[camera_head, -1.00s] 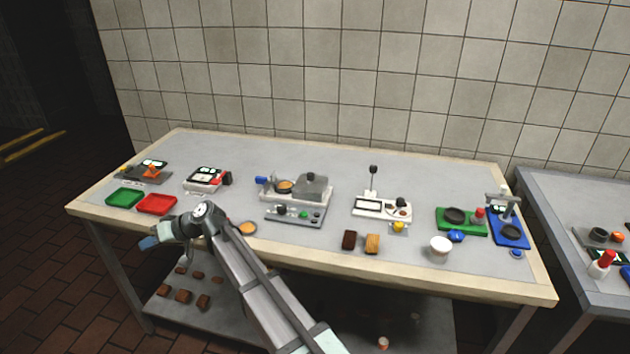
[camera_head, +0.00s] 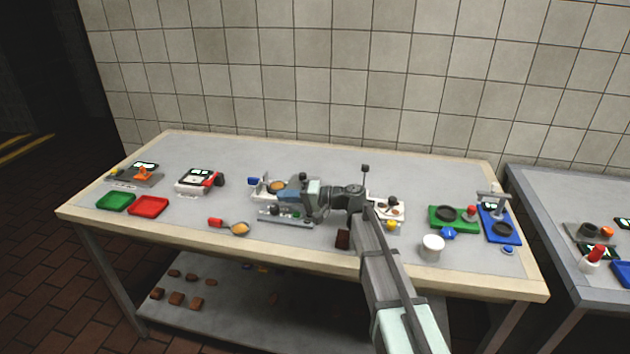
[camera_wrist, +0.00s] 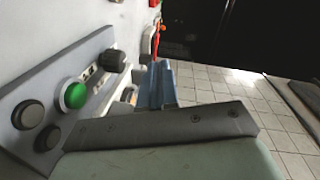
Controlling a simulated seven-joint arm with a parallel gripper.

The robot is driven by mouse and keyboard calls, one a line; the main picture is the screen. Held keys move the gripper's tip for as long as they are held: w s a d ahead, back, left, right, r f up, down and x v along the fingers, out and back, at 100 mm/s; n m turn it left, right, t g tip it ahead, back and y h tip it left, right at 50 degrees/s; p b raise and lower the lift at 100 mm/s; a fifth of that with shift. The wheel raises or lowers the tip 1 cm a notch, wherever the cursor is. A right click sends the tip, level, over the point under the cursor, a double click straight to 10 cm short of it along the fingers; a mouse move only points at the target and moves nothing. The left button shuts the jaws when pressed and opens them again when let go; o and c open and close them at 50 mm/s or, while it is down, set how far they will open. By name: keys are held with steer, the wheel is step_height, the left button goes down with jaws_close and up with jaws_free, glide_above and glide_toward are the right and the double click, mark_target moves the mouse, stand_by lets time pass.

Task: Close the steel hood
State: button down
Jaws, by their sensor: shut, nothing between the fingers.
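The grey machine (camera_head: 285,216) stands at the middle of the table. Its control panel (camera_wrist: 58,100), with a green button and dark knobs, shows close up in the wrist view. The steel hood (camera_head: 298,179) is mostly hidden behind my gripper, so its angle and any contact cannot be told. A round tan piece (camera_head: 277,185) shows uncovered to the left of the hood. My gripper (camera_head: 287,193) points left across the machine, above its panel. Its blue fingers (camera_wrist: 160,85) are shut with nothing between them.
A red-handled spoon (camera_head: 230,226) lies front left of the machine. Green and red trays (camera_head: 148,206) are at the left. A white device (camera_head: 388,208) stands right of the machine, partly behind my arm. A dark block (camera_head: 343,239) and white cup (camera_head: 432,247) are near the front edge.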

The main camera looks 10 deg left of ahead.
steer(key=w+d+m+t, duration=0.1)
steer(key=w+d+m, duration=0.1)
steer(key=d, duration=0.4)
steer(key=w+d+m+t, duration=0.2)
steer(key=w+d, duration=0.1)
steer(key=d, duration=0.4)
steer(key=w+d+m+t, duration=0.1)
steer(key=w+d+m, duration=0.1)
steer(key=d, duration=0.4)
steer(key=shift+w+d+f+y, duration=0.2)
steer(key=shift+w+f+y, duration=0.1)
steer(key=shift+w+y, duration=0.1)
steer(key=x, duration=1.3)
steer(key=shift+w+a, duration=0.25)
steer(key=shift+a, duration=0.15)
steer(key=x, duration=0.3)
steer(key=s+x, duration=0.1)
steer(key=x, duration=0.2)
steer(key=s+x, duration=0.1)
steer(key=x, duration=0.2)
steer(key=shift+a+r, duration=0.15)
steer(key=shift+a, duration=0.4)
steer(key=shift+a, duration=0.1)
